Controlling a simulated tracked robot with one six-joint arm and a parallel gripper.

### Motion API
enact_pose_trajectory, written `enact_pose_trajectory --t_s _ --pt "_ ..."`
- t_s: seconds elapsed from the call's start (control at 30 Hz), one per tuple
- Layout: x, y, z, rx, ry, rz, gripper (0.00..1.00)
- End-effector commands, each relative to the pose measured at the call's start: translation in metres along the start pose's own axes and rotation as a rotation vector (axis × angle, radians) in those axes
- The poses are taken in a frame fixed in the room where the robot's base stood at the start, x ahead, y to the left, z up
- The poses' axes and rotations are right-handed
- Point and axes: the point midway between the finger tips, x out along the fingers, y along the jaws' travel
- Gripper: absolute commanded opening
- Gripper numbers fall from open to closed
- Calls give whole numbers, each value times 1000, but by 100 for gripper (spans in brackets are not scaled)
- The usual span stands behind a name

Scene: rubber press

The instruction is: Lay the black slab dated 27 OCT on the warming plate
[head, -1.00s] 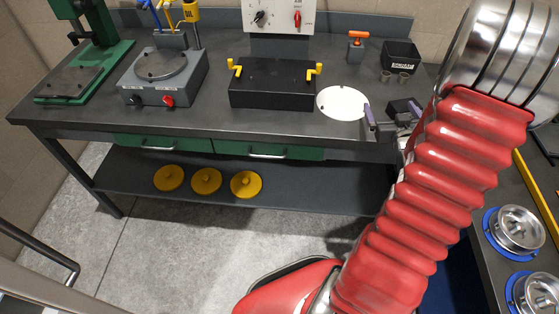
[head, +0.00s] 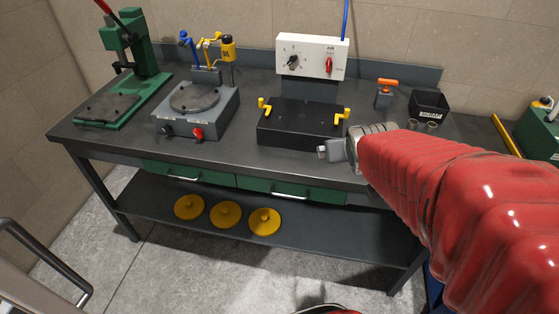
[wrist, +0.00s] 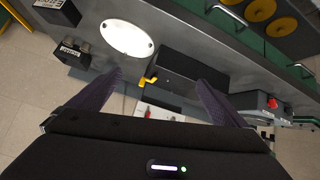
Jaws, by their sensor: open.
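My gripper (head: 326,151) is open and empty above the bench, at the right end of a black box with yellow handles (head: 298,122). In the wrist view its two fingers (wrist: 159,77) stand wide apart with nothing between them. A grey unit with a round dark plate (head: 195,97) and two knobs, which looks like the warming plate, stands left of the black box; no slab shows on it. A dark block with pale lettering (wrist: 58,12) is at the wrist view's top left; its lettering is too small to read. I cannot tell which thing is the slab dated 27 OCT.
A white disc (wrist: 127,39) lies on the bench, hidden by my arm in the head view. A black bin (head: 429,104), an orange-handled tool (head: 386,92), a white control box (head: 312,58) and a green press (head: 130,75) stand on the bench. Yellow discs (head: 225,214) lie below.

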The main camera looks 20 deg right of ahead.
Motion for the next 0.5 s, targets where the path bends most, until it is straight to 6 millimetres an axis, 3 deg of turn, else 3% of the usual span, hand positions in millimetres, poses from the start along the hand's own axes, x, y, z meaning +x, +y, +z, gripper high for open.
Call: enact_pose_trajectory --t_s 0.27,0.5 --pt "-73 -66 28 -37 -127 -119 97" --pt "-139 -111 68 -88 -249 -241 97"
